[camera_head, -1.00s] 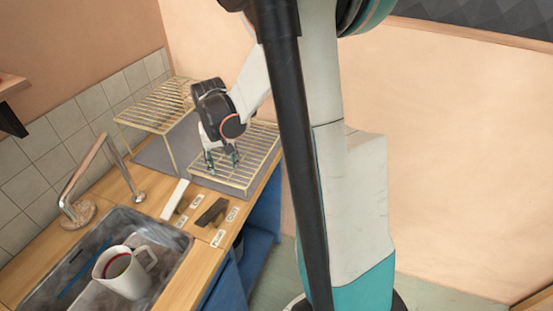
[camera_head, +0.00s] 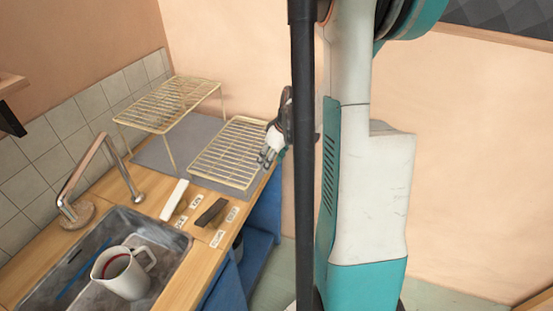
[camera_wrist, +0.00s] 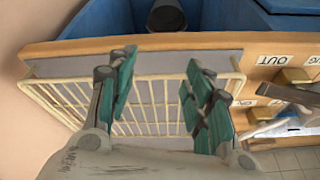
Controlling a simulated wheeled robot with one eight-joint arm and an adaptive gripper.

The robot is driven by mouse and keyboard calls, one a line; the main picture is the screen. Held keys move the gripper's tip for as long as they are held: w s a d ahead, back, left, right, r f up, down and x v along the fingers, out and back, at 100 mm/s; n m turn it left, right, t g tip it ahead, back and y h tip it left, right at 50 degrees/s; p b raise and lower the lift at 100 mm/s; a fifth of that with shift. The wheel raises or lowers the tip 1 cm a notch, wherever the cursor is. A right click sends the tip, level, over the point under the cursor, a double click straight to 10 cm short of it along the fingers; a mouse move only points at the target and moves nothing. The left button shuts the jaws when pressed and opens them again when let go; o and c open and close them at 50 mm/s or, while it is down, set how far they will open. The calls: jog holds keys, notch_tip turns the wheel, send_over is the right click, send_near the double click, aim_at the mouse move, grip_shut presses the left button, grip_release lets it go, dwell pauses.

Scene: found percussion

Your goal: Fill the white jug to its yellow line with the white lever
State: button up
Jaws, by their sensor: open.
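The white jug (camera_head: 121,277) stands upright in the sink, its handle to the right. Red shows inside its mouth; I cannot make out a yellow line or the water level. The white lever (camera_head: 174,199) sits on the wooden counter right of the tap (camera_head: 92,182). A dark lever (camera_head: 211,212) is beside it. My gripper (camera_head: 266,156) is at the right edge of the low wire rack, apart from both levers. In the wrist view my gripper (camera_wrist: 158,88) is open and empty above the rack's bars. My black column hides part of my arm.
The low wire rack (camera_head: 229,152) and a taller one (camera_head: 170,103) stand on a grey mat behind the levers. Small labels (camera_head: 217,238) lie by the levers. The sink (camera_head: 178,262) is at the front left. Blue cabinet (camera_head: 262,228) is below the counter.

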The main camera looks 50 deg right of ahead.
jog(key=shift+s+d+f+n, duration=0.1)
jog(key=shift+s+d+n, duration=0.3)
jog(key=shift+s+d, duration=0.25)
jog(key=shift+w, duration=0.1)
